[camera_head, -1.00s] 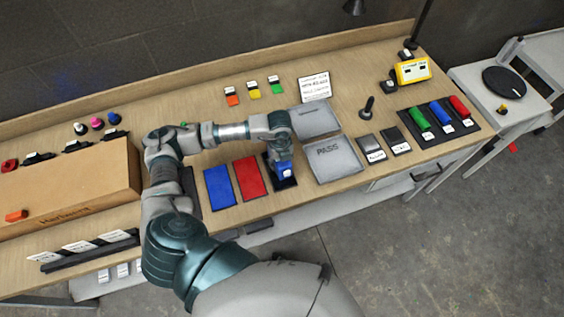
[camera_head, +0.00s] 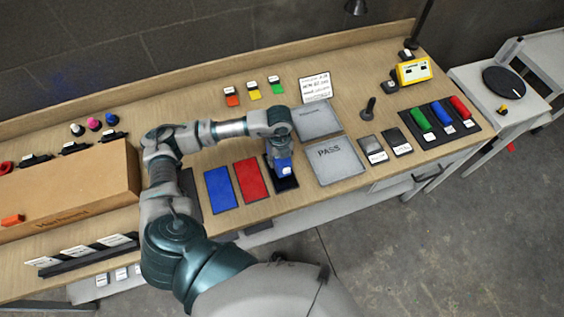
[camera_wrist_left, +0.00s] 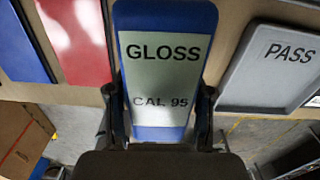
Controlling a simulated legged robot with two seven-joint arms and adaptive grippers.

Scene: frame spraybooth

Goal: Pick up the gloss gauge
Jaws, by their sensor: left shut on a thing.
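The gloss gauge (camera_wrist_left: 165,62) is a blue block with a pale label reading "GLOSS CAL 95", large in the left wrist view. In the head view its blue body (camera_head: 285,166) shows below my left wrist, over a black pad (camera_head: 287,184). My left gripper (camera_wrist_left: 160,112) is shut on the gauge, with one dark finger on each side of it. I cannot tell whether the gauge touches the pad. My right gripper is in neither view.
A grey PASS tray (camera_head: 338,165) lies right of the gauge, with another grey tray (camera_head: 316,123) behind it. A red panel (camera_head: 251,179) and a blue panel (camera_head: 220,189) lie to the left. A cardboard box (camera_head: 75,190) stands farther left.

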